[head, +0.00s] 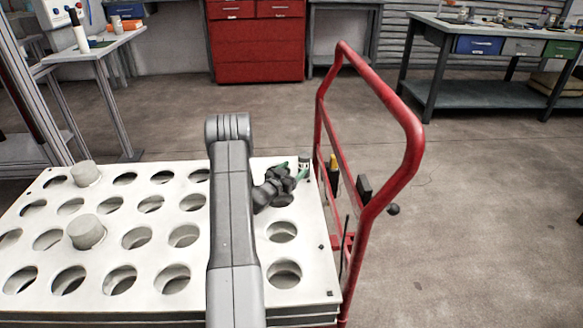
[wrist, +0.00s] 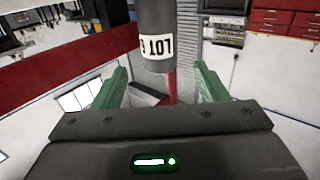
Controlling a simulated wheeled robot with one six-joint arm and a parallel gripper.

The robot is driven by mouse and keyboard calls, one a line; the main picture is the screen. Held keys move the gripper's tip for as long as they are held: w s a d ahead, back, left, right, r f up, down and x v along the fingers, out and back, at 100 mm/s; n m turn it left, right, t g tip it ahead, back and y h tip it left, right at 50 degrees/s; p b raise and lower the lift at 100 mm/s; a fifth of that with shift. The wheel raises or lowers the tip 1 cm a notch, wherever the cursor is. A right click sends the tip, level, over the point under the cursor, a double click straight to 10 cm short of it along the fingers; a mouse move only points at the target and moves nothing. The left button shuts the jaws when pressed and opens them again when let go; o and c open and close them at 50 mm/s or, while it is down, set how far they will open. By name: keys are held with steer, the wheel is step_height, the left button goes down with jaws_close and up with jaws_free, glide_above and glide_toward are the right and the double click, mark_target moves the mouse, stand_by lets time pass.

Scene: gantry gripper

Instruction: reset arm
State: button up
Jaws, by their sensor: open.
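My arm (head: 232,190) reaches over a white plate (head: 205,290) with rows of round holes. My gripper (head: 293,170) is near the plate's far right corner, partly hidden by its own wrist. In the wrist view its two green fingers (wrist: 160,88) are spread wide apart. A dark cylinder with a white "LOT" label (wrist: 157,25) shows beyond and between the fingertips, with no finger visibly closed on it. It appears as a small labelled piece by the fingers in the head view (head: 304,161).
Two pale grey cylinders (head: 85,172) (head: 86,232) stand in holes at the plate's left. A red tubular handle (head: 412,130) rises close to the plate's right edge. Workbenches (head: 480,78) and a red cabinet (head: 255,58) stand farther back. The floor (head: 490,220) at right is clear.

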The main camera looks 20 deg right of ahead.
mark_target(304, 155)
steer(key=shift+d, duration=0.1)
steer(key=b+x, duration=0.1)
steer(key=x, duration=0.2)
steer(key=b+x, duration=0.1)
steer(key=x, duration=0.3)
steer(key=shift+w+d+f, duration=0.15)
steer(key=shift+w+f, duration=0.05)
steer(key=shift+w, duration=0.05)
step_height(304, 155, up, 5)
steer(key=shift+s+p, duration=0.1)
steer(key=shift+p, duration=0.75)
steer(key=shift+r, duration=0.85)
